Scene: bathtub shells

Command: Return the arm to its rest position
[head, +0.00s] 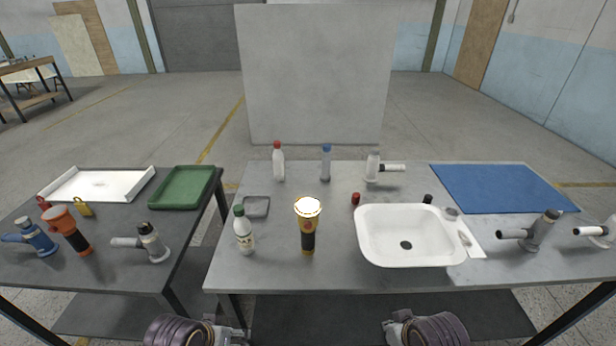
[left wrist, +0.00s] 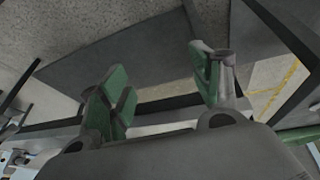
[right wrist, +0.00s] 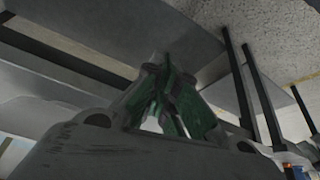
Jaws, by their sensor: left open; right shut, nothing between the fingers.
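My left gripper (left wrist: 160,85) is open and empty in the left wrist view, its green-padded fingers well apart. In the head view my right wrist shows at the bottom edge, also in front of the table. Both grippers are apart from every object on the tables.
The main table (head: 330,275) bears a lit flashlight (head: 308,235), a green-capped bottle (head: 244,232), a white tub shell (head: 400,255) and a blue mat (head: 500,190). The left table (head: 110,275) holds a green tray (head: 182,190) and a white tray (head: 98,186). A gap separates the tables.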

